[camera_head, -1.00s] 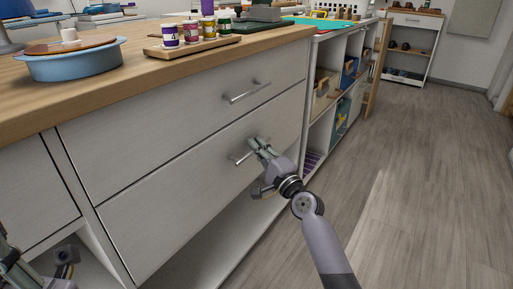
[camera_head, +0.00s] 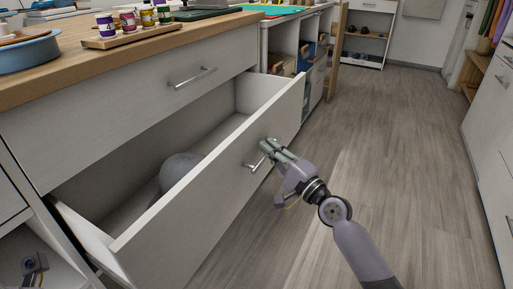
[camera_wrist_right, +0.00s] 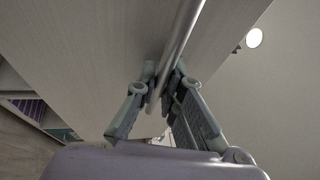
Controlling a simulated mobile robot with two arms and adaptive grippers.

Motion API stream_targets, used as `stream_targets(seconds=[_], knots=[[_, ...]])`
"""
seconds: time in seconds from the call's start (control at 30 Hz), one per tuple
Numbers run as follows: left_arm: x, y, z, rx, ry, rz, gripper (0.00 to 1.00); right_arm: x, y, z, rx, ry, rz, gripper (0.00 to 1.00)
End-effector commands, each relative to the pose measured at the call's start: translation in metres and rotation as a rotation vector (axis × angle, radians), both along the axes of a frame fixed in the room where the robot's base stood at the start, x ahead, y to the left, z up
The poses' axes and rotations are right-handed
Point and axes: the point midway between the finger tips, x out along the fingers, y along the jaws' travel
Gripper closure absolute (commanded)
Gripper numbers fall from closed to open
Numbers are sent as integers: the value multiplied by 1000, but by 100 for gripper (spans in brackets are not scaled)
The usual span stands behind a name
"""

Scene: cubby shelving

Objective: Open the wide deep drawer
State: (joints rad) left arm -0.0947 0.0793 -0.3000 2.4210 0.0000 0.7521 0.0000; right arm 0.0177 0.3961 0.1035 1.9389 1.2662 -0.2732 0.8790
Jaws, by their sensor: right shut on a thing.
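The wide deep drawer (camera_head: 215,205) is the lower drawer of the white cabinet. In the head view it stands well open, and its inside shows. A grey rounded object (camera_head: 177,168) lies in it, partly hidden by the drawer front. My right gripper (camera_head: 267,152) is shut on the drawer's metal bar handle (camera_head: 252,166). In the right wrist view, the fingers (camera_wrist_right: 165,88) close around the handle bar (camera_wrist_right: 182,38).
Above is a shut drawer with its own handle (camera_head: 192,77). The wooden countertop (camera_head: 150,58) bears paint jars on a tray (camera_head: 133,37) and a blue dish (camera_head: 28,54). Open cubbies stand beyond. Floor (camera_head: 390,150) is clear at right; white cabinets (camera_head: 490,130) stand farther right.

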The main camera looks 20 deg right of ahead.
Motion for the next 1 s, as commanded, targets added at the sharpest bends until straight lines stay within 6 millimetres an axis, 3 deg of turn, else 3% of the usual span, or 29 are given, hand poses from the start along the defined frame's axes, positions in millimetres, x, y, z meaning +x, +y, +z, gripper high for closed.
stream_targets(seconds=[0.5, 0.53, 0.67, 1.0], knots=[[-2, 1, 4, -4, -16, 1, 100, -8, -5, -2, 3, 5, 2, 100], [-2, 1, 4, -4, -16, 1, 100, -7, -5, -2, 3, 5, 2, 91], [-2, 1, 3, -4, -14, 1, 100, -7, -5, -2, 3, 4, 2, 82], [-3, 1, 3, -7, -13, 2, 100, -9, -6, -1, 0, 2, 0, 82]])
